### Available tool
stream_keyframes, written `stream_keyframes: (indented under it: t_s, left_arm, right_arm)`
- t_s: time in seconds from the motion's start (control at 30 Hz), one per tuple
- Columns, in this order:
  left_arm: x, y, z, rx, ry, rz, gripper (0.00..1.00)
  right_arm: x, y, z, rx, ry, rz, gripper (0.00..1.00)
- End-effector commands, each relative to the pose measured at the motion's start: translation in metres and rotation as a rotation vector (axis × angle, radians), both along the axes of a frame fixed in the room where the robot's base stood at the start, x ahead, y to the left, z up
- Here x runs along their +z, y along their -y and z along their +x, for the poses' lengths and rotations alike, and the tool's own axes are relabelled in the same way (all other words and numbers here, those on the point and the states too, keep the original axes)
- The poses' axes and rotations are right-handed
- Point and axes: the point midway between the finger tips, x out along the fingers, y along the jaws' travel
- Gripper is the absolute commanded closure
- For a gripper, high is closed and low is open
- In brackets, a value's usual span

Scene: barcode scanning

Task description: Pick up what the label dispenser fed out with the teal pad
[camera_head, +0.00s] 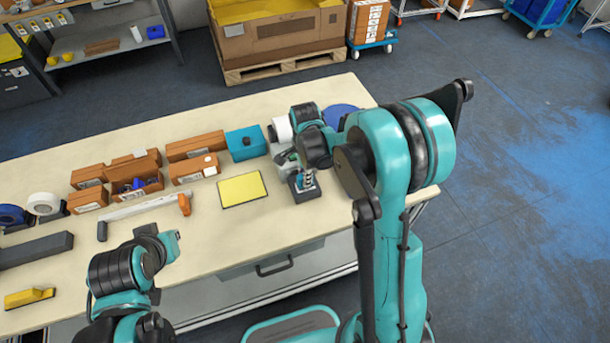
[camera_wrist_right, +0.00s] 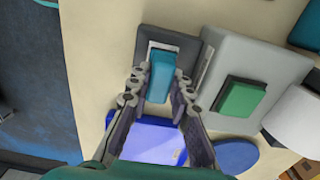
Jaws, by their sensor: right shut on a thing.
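My right gripper (camera_head: 307,177) is over the label dispenser (camera_head: 281,155). In the right wrist view its fingers (camera_wrist_right: 160,88) are shut on the teal pad (camera_wrist_right: 160,76), a small block. The pad's far end is over a pale label (camera_wrist_right: 164,46) on the dispenser's dark grey plate (camera_wrist_right: 187,42). I cannot tell whether pad and label touch. The dispenser also shows in the wrist view, with a grey body (camera_wrist_right: 283,68), a green button (camera_wrist_right: 240,97) and a white roll (camera_wrist_right: 293,117). My left gripper (camera_head: 168,244) is over the table's front; its finger opening is unclear.
A yellow sheet (camera_head: 242,189) lies left of the dispenser, beside a teal box (camera_head: 245,143) and several brown cartons (camera_head: 193,168). A blue disc (camera_head: 340,116) lies behind my right arm. A scanner-like orange-handled tool (camera_head: 184,204) lies left of the sheet. The front middle table is clear.

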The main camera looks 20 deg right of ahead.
Motion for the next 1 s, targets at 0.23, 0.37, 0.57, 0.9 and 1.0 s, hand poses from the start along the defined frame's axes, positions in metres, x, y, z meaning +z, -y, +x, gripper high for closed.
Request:
stream_keyframes:
  t_s: [0.23,0.37,0.57,0.9,1.0]
  left_arm:
    - [-0.0037,0.0000,0.0000,0.000,0.000,0.000,1.00]
    - [-0.0053,0.0000,0.0000,0.000,0.000,0.000,1.00]
    - [-0.0077,0.0000,0.0000,0.000,0.000,0.000,1.00]
    - [-0.0075,0.0000,0.0000,0.000,0.000,0.000,1.00]
    - [-0.0080,0.0000,0.0000,0.000,0.000,0.000,1.00]
  right_arm:
    - [-0.0042,0.0000,0.0000,0.000,0.000,0.000,1.00]
    - [-0.0060,0.0000,0.0000,0.000,0.000,0.000,1.00]
    - [-0.0088,0.0000,0.0000,0.000,0.000,0.000,1.00]
    - [-0.0083,0.0000,0.0000,0.000,0.000,0.000,1.00]
    - [-0.0086,0.0000,0.0000,0.000,0.000,0.000,1.00]
